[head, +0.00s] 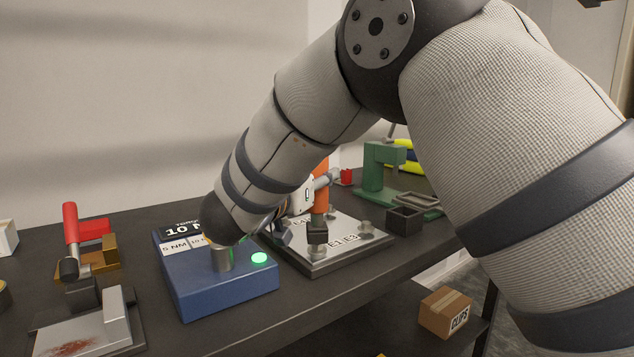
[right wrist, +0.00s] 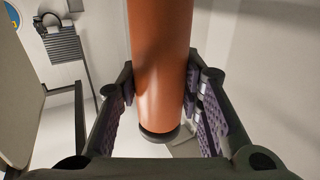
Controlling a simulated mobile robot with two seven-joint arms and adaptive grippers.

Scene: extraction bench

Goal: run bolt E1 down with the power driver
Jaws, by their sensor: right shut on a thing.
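The power driver (head: 321,190) is orange and upright, with a dark lower end (head: 317,234) over the metal plate (head: 318,265). My right gripper (head: 316,190), largely behind my own forearm, is shut on it. In the right wrist view, the orange body (right wrist: 160,60) stands between the padded fingers of the gripper (right wrist: 163,105). The plate carries labels E1, E3 and a partly covered E4, with several bolts. Bolt E1 is not clearly visible; the driver's end is near its label, and I cannot tell whether they touch. My left gripper is not in view.
A blue torque box (head: 222,287) with a 10 N display and a lit green button (head: 259,258) stands left of the plate. A red-handled clamp (head: 71,235) is further left. A green stand (head: 375,167) and a dark open box (head: 404,220) are right. A CLIPS carton (head: 446,312) sits lower.

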